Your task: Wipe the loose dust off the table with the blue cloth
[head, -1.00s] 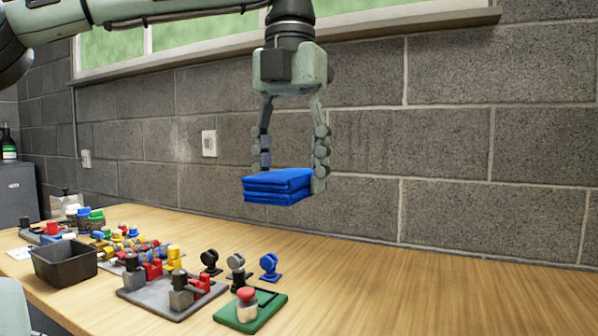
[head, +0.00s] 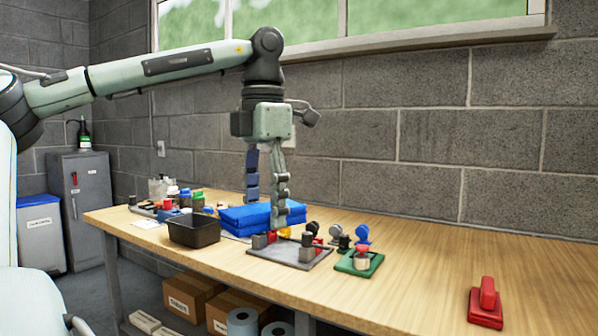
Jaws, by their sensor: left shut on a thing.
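The blue cloth (head: 243,219), a folded stack of layers, is in my left gripper (head: 266,208). The cloth is low over the crowded left part of the wooden table (head: 420,250), behind the black bin, and hides some small parts there. I cannot tell whether it touches them or the table. I cannot make out any loose dust on the table. My right gripper is out of view.
A black bin (head: 194,231), a grey fixture plate (head: 290,252) and a green plate with a red knob (head: 360,264) stand near the cloth. A red block-like tool (head: 487,303) lies at front right. The table between is clear. A wall (head: 420,135) stands behind.

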